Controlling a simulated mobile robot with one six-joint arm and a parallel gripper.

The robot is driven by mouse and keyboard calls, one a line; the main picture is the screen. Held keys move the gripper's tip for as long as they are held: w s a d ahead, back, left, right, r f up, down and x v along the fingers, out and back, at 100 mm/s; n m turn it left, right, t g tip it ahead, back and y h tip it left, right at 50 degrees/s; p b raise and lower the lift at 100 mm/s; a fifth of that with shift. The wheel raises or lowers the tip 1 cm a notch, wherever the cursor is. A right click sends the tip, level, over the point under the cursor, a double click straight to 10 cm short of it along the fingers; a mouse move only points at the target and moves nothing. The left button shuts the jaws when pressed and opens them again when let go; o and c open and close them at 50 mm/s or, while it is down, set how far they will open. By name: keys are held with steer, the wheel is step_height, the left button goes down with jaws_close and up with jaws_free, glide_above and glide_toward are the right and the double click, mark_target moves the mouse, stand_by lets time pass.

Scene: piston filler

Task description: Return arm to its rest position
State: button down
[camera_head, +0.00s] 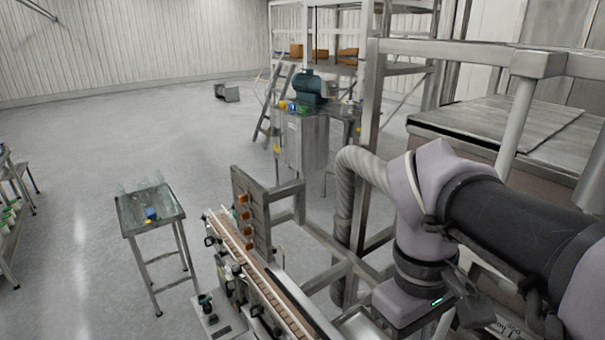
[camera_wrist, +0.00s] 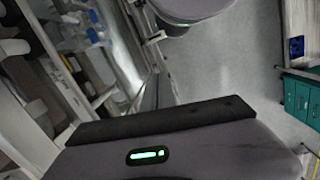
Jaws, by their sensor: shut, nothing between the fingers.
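My arm fills the right side of the head view, with pale grey joint housings and a dark link, folded close to the camera. My gripper (camera_head: 472,300) seems to be the dark, angular shape beside the lower joint with the small green light. It is partly hidden by the arm, looks shut, and holds nothing visible. In the wrist view, grey housings of my own arm with green lights fill the bottom and the top centre. I cannot make out the fingertips there.
A conveyor (camera_head: 255,275) with a metal frame runs close in front of my arm. A small steel table (camera_head: 155,222) with clear containers stands to its left. A machine with a green motor (camera_head: 312,90) is behind. Open floor (camera_head: 90,130) lies to the left.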

steer(key=s+a+f+m+t+y+b, duration=0.1)
steer(key=s+f+m+t+b, duration=0.1)
steer(key=f+b, duration=1)
steer(key=s+a+f+m+t+y+b, duration=0.1)
steer(key=f+m+b, duration=0.3)
steer(key=f+b, duration=0.8)
steer(key=s+a+f+m+t+y+b, duration=0.1)
steer(key=s+a+f+m+t+b, duration=0.1)
steer(key=f+b, duration=1)
step_height(320, 180, down, 5)
steer(key=shift+s+a+r+m+t, duration=0.2)
steer(key=shift+s+a+m+t, duration=0.1)
steer(key=shift+s+m+t, duration=0.55)
steer(key=shift+w, duration=0.1)
